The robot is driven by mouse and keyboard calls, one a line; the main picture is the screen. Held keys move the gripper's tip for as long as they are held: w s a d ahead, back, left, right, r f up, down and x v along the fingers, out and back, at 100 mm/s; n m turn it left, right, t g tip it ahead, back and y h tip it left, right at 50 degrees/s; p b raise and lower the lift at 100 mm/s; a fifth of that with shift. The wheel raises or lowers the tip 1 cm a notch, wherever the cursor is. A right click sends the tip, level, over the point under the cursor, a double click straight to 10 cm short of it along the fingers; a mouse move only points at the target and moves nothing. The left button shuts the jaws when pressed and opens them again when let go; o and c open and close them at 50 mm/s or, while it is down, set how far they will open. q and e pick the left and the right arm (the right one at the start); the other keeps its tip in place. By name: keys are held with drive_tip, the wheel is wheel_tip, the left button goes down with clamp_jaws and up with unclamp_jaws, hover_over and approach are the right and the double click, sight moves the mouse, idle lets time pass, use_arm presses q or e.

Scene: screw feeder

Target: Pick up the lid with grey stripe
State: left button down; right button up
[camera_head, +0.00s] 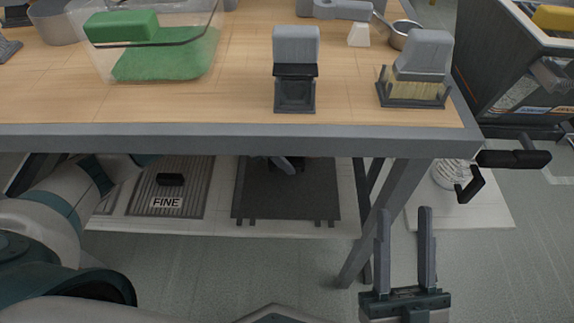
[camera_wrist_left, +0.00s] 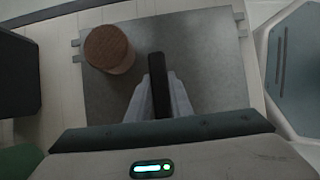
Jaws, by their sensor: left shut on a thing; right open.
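My left gripper (camera_wrist_left: 160,85) is shut on a black bar (camera_wrist_left: 158,70) that stands between its grey fingers, over a dark grey panel (camera_wrist_left: 205,50) with small tabs at its edges. In the head view, the dark panel (camera_head: 287,198) lies on the low shelf; grey tips show at its top, partly hidden by the table edge. I cannot tell whether the bar belongs to the lid, and no grey stripe is clear. A ribbed grey panel (camera_head: 180,190) with a black block and a "FINE" label lies to its left. My right gripper (camera_head: 405,212) is open and empty before the table.
A brown round block (camera_wrist_left: 109,49) stands on the dark panel beside my left gripper. The wooden table (camera_head: 220,105) overhangs the low shelf; a table leg (camera_head: 385,215) stands left of my right gripper. A clear bin (camera_head: 155,60) and two grey-topped items (camera_head: 296,45) (camera_head: 425,50) are on the table.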

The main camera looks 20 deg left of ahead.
sight(294, 163)
use_arm(q)
drive_tip(key=shift+r, duration=0.15)
use_arm(e)
drive_tip(key=shift+r, duration=0.15)
